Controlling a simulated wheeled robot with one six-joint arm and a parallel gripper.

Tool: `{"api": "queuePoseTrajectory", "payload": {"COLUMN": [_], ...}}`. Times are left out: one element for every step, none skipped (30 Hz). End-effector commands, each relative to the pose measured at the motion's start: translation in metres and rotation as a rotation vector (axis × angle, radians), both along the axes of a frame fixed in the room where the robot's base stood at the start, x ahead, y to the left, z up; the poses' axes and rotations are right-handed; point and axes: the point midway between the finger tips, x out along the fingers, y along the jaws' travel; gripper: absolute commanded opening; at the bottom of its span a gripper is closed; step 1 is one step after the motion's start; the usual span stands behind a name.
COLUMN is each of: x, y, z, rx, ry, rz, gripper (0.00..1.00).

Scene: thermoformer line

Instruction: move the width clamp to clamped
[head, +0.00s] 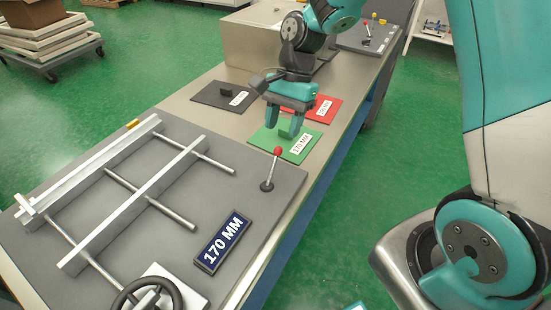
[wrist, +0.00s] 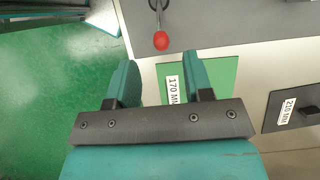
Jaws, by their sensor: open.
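The width clamp (head: 268,184) appears to be the upright lever with a red ball knob at the right edge of the grey fixture plate. Its knob leans slightly toward my gripper and also shows at the top of the wrist view (wrist: 160,40). My gripper (head: 284,130) is open, points down over the green 170 MM mat (head: 268,146), and is apart from the lever. In the wrist view its fingers (wrist: 162,78) are spread with nothing seen between them. The knob lies beyond the fingertips.
The fixture (head: 225,195) carries silver rails, a handwheel (head: 145,297) and a blue 170 MM sign (head: 222,242). A black mat (head: 215,93) and a red mat (head: 325,108) lie beside the green one.

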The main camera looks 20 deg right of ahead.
Motion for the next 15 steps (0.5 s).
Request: {"api": "queuePoseTrajectory", "payload": {"x": [-0.004,-0.005,-0.008,-0.009,-0.010,-0.012,-0.013,-0.014,-0.015,-0.016,-0.017,-0.018,-0.018,-0.019,-0.019], "y": [0.005,0.006,0.009,0.011,0.013,0.016,0.017,0.018,0.020,0.022,0.023,0.024,0.025,0.025,0.026], "z": [-0.012,-0.018,-0.027,-0.032,-0.038,-0.045,-0.050,-0.055,-0.060,-0.064,-0.067,-0.071,-0.073,-0.075,-0.077], "rx": [0.001,0.001,0.000,0.000,0.000,0.001,0.000,0.001,0.000,0.000,0.000,0.000,0.000,0.000,0.000], "ry": [0.006,0.006,0.007,0.006,0.005,0.006,0.004,0.004,0.003,0.003,0.002,0.002,0.002,0.002,0.000], "rz": [0.003,0.002,0.002,0.002,0.003,0.003,0.002,0.003,0.003,0.003,0.003,0.002,0.002,0.002,0.001], "gripper": [0.47,0.47,0.47,0.47,0.47,0.47,0.47,0.47,0.47,0.47,0.47,0.47,0.47,0.47,0.47]}}
